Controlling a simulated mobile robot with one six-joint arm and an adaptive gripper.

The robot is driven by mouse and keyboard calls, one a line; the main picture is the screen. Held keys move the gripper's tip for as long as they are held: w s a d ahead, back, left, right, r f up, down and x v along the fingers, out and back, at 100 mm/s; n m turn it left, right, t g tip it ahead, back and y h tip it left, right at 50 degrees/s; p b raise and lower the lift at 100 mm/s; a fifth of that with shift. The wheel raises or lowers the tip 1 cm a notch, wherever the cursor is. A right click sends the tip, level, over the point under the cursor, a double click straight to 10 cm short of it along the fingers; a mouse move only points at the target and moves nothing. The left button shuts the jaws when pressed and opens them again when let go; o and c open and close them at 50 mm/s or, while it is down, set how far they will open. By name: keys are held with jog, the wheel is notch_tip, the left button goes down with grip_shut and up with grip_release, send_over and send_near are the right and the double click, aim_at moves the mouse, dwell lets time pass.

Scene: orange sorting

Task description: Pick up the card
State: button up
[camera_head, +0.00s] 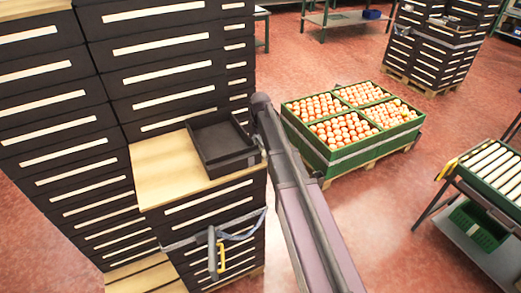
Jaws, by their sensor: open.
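I cannot make out a card anywhere in the head view. My arm rises from the bottom edge to the right of the dark box stack, and its upper end is level with an open black tray (222,143). My gripper's fingers cannot be made out in this view. The tray looks empty and sits on a light wooden top (160,172) over dark boxes.
Tall stacks of dark boxes (50,100) with white label strips fill the left. A strapping tool (213,250) hangs on the near stack. Green crates of oranges (345,150) stand on a pallet behind my arm. A roller table (490,175) is at right. Red floor between is clear.

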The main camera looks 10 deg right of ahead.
jog(key=shift+f, duration=0.25)
dwell(0.5)
grip_shut()
